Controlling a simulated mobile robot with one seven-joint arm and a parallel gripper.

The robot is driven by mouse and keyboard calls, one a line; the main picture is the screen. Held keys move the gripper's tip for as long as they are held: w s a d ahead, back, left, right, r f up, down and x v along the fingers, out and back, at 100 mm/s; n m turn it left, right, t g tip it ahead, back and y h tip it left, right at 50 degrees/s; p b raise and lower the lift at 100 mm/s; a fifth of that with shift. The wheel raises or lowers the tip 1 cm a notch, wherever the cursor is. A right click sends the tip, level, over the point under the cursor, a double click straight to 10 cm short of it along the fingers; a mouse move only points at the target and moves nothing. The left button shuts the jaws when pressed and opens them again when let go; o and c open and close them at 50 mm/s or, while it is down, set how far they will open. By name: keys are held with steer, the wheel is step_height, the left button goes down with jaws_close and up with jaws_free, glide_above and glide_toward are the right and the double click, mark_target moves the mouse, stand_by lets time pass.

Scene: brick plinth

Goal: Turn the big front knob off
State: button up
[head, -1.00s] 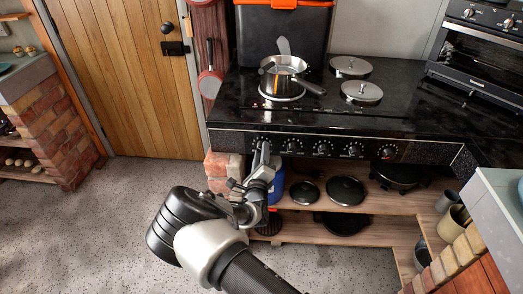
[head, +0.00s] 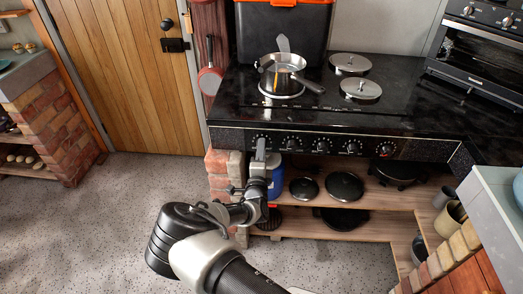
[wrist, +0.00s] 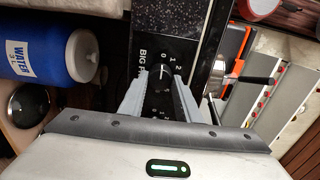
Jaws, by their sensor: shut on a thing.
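The big front knob (wrist: 159,82) is black with a white pointer line, beside a label of which "BIG FR" can be read. In the wrist view its pointer lines up with or close to the 0 mark. My gripper (wrist: 159,92) has one finger on each side of the knob and is shut on it. In the head view my gripper (head: 260,150) reaches up to the left end of the stove's front panel (head: 330,145), where it hides most of this knob.
Several other knobs run along the panel to the right. A blue water jug (head: 276,182) and pans fill the shelf below. The floor to the left is clear.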

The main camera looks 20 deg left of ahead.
stand_by(0.3)
steer(key=o, duration=1)
steer(key=shift+s, duration=0.1)
steer(key=p+v, duration=0.1)
steer(key=v, duration=1.6)
steer(key=shift+s+d+p, duration=0.1)
steer(key=shift+d+p, duration=0.05)
steer(key=shift+p, duration=0.15)
